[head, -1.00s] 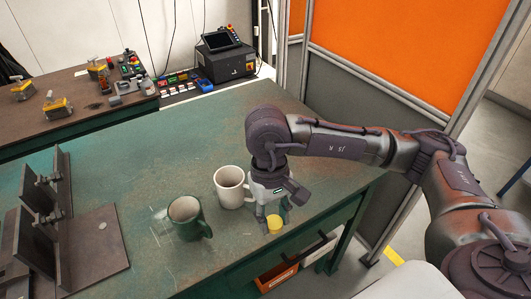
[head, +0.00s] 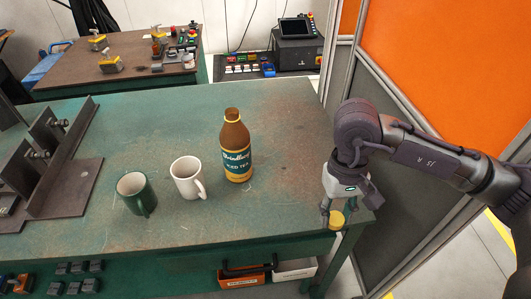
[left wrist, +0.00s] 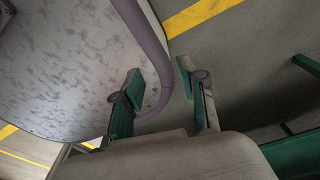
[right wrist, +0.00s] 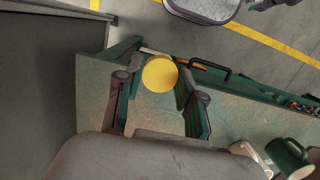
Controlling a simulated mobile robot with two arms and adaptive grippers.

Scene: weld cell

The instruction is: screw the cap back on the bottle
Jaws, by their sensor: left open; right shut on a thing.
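The brown iced tea bottle (head: 236,145) stands upright on the green bench, its neck at the top and no cap on it. My right gripper (head: 336,222) is to the right of the bottle, near the bench's right front corner, shut on the yellow cap (head: 337,220). The cap also shows between the fingers in the right wrist view (right wrist: 160,75). My left gripper shows only in the left wrist view (left wrist: 160,85); it is open and empty, with the floor and part of my base beyond it.
A white mug (head: 187,178) stands left of the bottle, and a green mug (head: 136,193) farther left. Dark metal angle plates (head: 55,165) fill the bench's left end. An orange and grey partition (head: 400,130) stands right of the bench (head: 285,130).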

